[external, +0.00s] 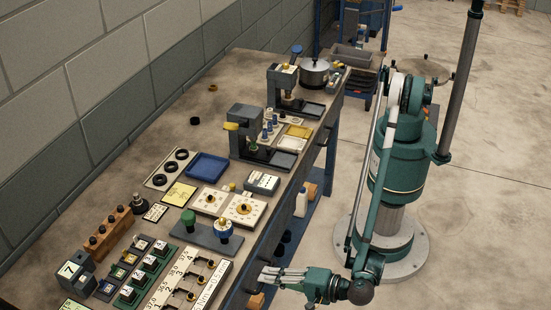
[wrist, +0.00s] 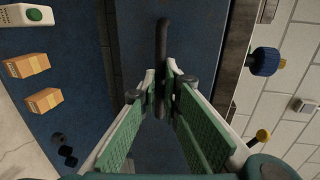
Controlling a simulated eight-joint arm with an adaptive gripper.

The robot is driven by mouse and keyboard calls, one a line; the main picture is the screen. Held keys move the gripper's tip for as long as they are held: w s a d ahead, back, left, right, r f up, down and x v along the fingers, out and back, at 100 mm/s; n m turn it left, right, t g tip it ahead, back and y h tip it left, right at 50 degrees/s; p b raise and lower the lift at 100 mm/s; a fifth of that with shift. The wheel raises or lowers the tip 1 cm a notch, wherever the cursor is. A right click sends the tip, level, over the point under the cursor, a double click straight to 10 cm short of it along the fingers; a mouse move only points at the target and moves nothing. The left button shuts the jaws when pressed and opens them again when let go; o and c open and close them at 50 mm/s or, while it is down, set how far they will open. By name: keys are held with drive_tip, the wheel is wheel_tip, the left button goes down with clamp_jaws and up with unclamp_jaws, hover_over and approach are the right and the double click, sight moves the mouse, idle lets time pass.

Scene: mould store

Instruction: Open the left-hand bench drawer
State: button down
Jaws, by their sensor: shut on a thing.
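My gripper (external: 268,277) is low at the front side of the bench (external: 232,268), at its near end in the external view. In the wrist view my gripper (wrist: 167,92) has its two green-padded fingers closed around a dark bar handle (wrist: 163,42). The handle stands in front of a dark blue drawer front (wrist: 140,25). The fingers hide part of the handle. The drawer front is mostly out of sight in the external view, and I cannot tell whether it stands out from the bench.
The bench top holds numbered plates (external: 180,285), a green-knobbed fixture (external: 206,234), small presses and a pot (external: 314,72). Boxes (wrist: 27,65) and a white bottle (external: 301,203) sit on the lower shelf. The floor right of the bench is clear around my base.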

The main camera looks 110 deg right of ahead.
drive_tip(key=f+v, duration=0.2)
drive_tip(key=v, duration=1.1)
drive_tip(key=s+a+f+v, duration=0.1)
drive_tip(key=f+v, duration=0.2)
drive_tip(key=v, duration=1)
drive_tip(key=shift+f+b, duration=0.25)
drive_tip(key=shift+b, duration=0.15)
drive_tip(key=shift+s+a, duration=0.1)
drive_tip(key=c, duration=2.5)
unclamp_jaws()
drive_tip(key=shift+v, duration=6)
